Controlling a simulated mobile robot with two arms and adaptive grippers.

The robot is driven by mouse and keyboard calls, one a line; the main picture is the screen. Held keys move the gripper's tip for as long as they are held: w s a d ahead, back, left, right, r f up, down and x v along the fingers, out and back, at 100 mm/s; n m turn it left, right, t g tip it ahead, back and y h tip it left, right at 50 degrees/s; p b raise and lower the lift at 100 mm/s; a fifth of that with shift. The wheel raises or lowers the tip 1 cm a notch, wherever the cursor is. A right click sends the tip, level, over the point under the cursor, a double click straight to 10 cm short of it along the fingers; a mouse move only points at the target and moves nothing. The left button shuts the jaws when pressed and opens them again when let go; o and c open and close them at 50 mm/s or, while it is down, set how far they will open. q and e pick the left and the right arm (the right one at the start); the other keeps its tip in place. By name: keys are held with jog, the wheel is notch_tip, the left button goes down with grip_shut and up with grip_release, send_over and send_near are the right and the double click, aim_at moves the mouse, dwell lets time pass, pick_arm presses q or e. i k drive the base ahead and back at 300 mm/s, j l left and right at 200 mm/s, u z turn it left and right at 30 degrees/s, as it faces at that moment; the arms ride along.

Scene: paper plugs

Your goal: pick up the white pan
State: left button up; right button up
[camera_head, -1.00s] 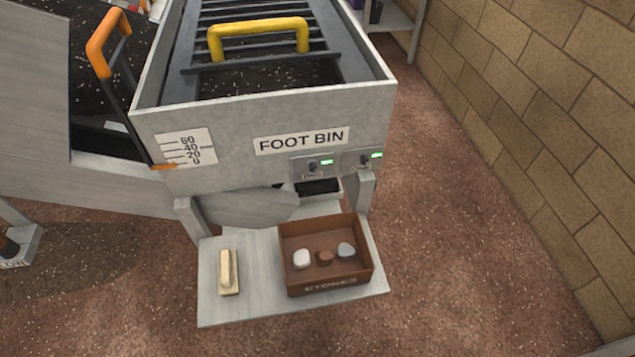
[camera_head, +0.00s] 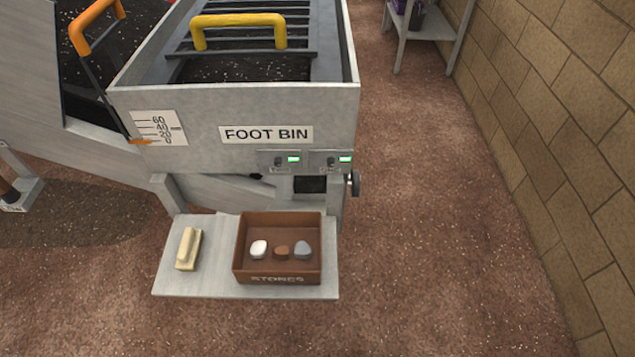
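No white pan can be made out in the head view. Neither of my grippers is in view, so I cannot see whether they are open or shut.
A grey bin labelled FOOT BIN (camera_head: 235,112) with a yellow handle (camera_head: 240,20) stands ahead. On its low shelf (camera_head: 212,270) sit a brown STONES box (camera_head: 277,280) and a cream block (camera_head: 188,249). A brick wall (camera_head: 565,130) runs along the right; floor (camera_head: 440,200) between is clear.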

aim_at(295, 188)
jog(key=u, duration=0.9)
jog(key=l+u, duration=0.7)
jog(key=l, duration=0.2)
jog(key=k+l+u, duration=0.1)
jog(key=l+u, duration=0.25)
jog(key=k+l+u, duration=0.15)
jog(key=l+u, duration=0.2)
jog(key=l, duration=0.15)
jog(key=k+l+u, duration=0.2)
jog(key=l+u, duration=0.15)
jog(key=l, duration=0.05)
